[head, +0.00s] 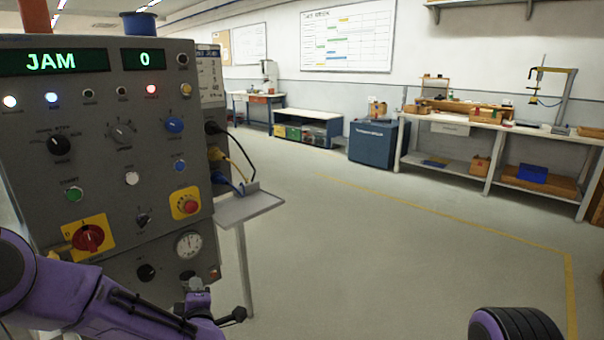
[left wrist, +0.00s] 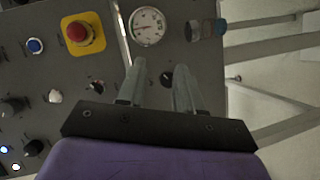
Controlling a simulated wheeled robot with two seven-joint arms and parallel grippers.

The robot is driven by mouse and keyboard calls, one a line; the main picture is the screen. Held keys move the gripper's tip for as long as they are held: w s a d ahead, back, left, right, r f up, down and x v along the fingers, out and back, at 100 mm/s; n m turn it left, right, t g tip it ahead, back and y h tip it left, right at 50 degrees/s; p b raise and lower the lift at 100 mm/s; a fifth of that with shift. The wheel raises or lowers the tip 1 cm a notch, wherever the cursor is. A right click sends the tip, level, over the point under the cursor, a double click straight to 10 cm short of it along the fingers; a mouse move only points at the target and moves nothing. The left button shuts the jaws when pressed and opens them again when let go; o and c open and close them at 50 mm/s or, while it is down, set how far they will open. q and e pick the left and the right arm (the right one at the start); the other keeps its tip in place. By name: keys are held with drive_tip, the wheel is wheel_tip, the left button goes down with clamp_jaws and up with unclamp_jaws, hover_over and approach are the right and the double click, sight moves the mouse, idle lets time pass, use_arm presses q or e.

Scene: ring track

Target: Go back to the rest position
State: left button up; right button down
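My left arm is purple and comes in low from the left in the head view, in front of a grey control panel (head: 105,140). My left gripper (left wrist: 160,66) shows in the left wrist view with its two grey fingers apart and nothing between them. It is near the panel's lower part, close to a round gauge (left wrist: 147,26) and a red button on a yellow plate (left wrist: 83,33). Whether it touches the panel I cannot tell. In the head view only a purple and black part of my right arm shows at the bottom right; its gripper is out of view.
The panel's display (head: 52,62) reads JAM and 0. A small grey shelf (head: 250,207) juts from its right side, with cables above. A workbench (head: 500,135) and a blue cabinet (head: 373,145) stand along the far wall. The floor (head: 380,260) between is clear.

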use_arm(q)
drive_tip(key=s+d+f+m+g+h, duration=0.1)
drive_tip(key=s+f+m+h, duration=0.15)
drive_tip(key=s+f, duration=0.35)
drive_tip(key=s+d+f+m+g+h, duration=0.15)
drive_tip(key=s+f+m, duration=0.25)
drive_tip(key=f, duration=0.4)
drive_tip(key=s+a+f+m+g, duration=0.1)
drive_tip(key=s+f, duration=0.3)
drive_tip(key=s, duration=0.5)
drive_tip(key=s+a+f+m+g, duration=0.2)
drive_tip(key=s+f+m+g, duration=0.1)
drive_tip(key=s, duration=0.6)
drive_tip(key=s+a+f+m+g, duration=0.2)
drive_tip(key=s+f+g, duration=0.2)
drive_tip(key=s, duration=0.6)
wheel_tip(320, 180, down, 3)
drive_tip(key=shift+r+m, duration=0.1)
drive_tip(key=shift+m, duration=0.25)
drive_tip(key=shift+w, duration=0.15)
